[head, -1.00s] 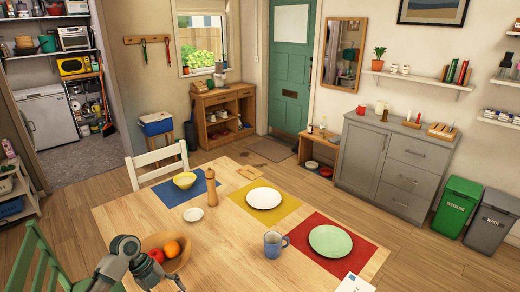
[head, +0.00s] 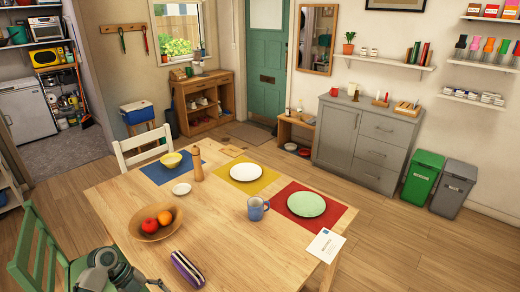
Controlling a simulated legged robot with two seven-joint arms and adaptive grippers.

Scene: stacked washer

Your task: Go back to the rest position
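Part of my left arm shows at the bottom left corner of the head view, a grey-green joint beside the green chair. Its far end, my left gripper (head: 150,283), is low at the bottom edge, near the table's left front side. It is mostly cut off, so its fingers cannot be made out. I see nothing held in it. My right gripper is not in view. The wooden table (head: 225,230) fills the lower middle.
On the table are a fruit bowl (head: 155,223), a striped case (head: 187,269), a mug (head: 257,208), plates on mats, a pepper mill (head: 197,164) and a paper (head: 325,245). A green chair (head: 38,250) stands left. Floor right of the table is clear.

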